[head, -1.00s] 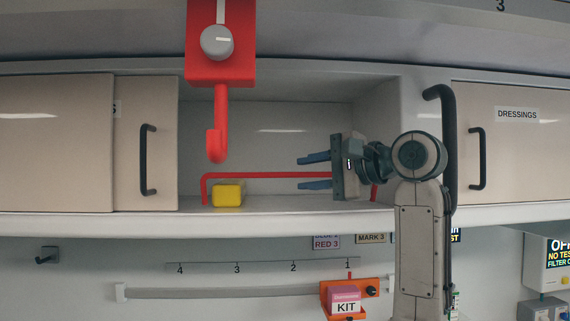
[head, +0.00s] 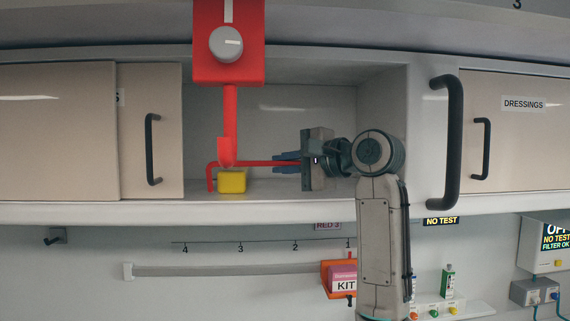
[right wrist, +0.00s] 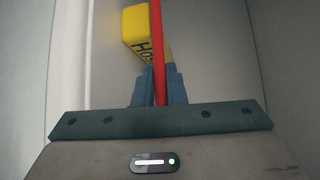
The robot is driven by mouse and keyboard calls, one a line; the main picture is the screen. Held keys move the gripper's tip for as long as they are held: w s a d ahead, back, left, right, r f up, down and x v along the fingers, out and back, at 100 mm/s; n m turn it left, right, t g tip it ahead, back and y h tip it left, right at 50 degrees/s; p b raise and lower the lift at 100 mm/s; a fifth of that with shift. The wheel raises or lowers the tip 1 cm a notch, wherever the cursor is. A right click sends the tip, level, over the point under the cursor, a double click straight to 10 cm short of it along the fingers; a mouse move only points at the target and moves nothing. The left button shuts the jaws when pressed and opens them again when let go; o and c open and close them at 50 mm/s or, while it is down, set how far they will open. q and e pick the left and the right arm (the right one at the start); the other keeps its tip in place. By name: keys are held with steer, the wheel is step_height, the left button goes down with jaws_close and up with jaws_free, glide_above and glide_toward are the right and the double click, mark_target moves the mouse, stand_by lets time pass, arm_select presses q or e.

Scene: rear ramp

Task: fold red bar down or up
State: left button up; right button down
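The red bar (head: 257,163) runs level across the open cabinet compartment, above its shelf. Its left end bends down toward the shelf; its right part is hidden behind my right gripper and arm. My right gripper (head: 288,163) points left at the bar, with its blue fingers drawn close together around it. In the right wrist view the red bar (right wrist: 157,45) passes between the two fingers of the gripper (right wrist: 159,85), which sit against it on both sides. My left gripper is not in view.
A yellow box (head: 232,181) stands on the shelf close to the bar's left end. A red unit (head: 229,65) with a grey knob and a hook hangs in front. Closed cabinet doors (head: 150,130) flank the compartment. A thick dark handle (head: 447,140) stands right of my arm.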

steer(key=shift+f+b, duration=0.25)
steer(key=shift+b, duration=0.2)
steer(key=s+n+t+y+b, duration=0.1)
steer(key=b, duration=0.2)
steer(key=shift+f, duration=0.35)
steer(key=shift+s+r+n+b, duration=0.1)
steer(key=shift+s+n+b, duration=0.05)
steer(key=shift+n+b, duration=0.3)
steer(key=shift+r, duration=0.1)
steer(key=c, duration=1.5)
jaws_free()
